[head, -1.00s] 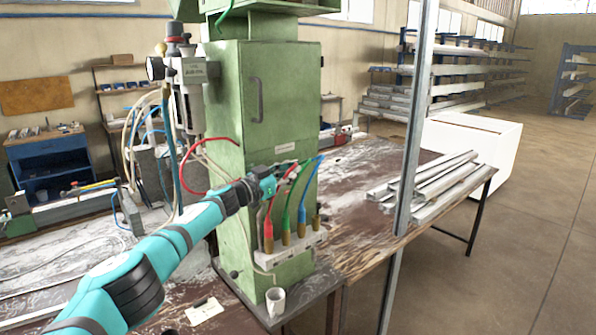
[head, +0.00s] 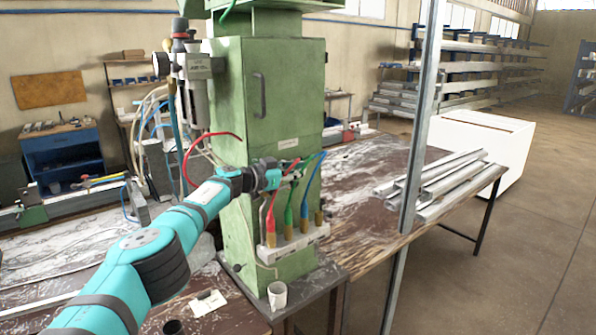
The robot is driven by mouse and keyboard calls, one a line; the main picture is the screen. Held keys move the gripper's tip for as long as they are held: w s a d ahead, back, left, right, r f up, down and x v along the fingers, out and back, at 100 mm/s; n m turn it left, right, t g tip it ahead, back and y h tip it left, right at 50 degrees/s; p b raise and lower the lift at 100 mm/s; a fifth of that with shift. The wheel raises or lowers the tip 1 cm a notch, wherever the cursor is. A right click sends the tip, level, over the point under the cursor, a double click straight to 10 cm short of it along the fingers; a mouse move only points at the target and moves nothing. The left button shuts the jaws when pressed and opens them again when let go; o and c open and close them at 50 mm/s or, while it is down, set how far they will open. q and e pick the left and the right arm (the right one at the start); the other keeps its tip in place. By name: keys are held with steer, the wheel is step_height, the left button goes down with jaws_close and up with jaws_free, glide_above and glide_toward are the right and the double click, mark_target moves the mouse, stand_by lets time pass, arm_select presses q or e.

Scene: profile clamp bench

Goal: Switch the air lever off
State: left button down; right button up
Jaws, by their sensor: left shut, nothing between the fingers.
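The green machine cabinet (head: 290,100) stands on the bench in the middle of the head view. Red, green and blue hoses (head: 306,190) with brass ends run down its front to a pale manifold block (head: 296,243). My left gripper (head: 298,171) is shut and empty at the front of the cabinet, by the upper ends of these hoses. I cannot tell whether it touches anything. I cannot make out the air lever for certain; my gripper and wrist cover part of the cabinet front. My right gripper is not in view.
An air regulator with a gauge (head: 163,65) hangs left of the cabinet. A white cup (head: 277,296) stands at the cabinet's foot. A metal upright (head: 419,130) rises to the right, before metal profiles (head: 440,182) on the bench (head: 365,220).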

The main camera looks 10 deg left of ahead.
arm_select(q)
steer(key=shift+f, duration=0.1)
stand_by(0.7)
steer(key=shift+a, duration=0.1)
steer(key=shift+s+a, duration=0.3)
steer(key=shift+s, duration=0.05)
steer(key=v, duration=1.1)
steer(key=shift+d+r, duration=0.15)
steer(key=shift+r, duration=0.1)
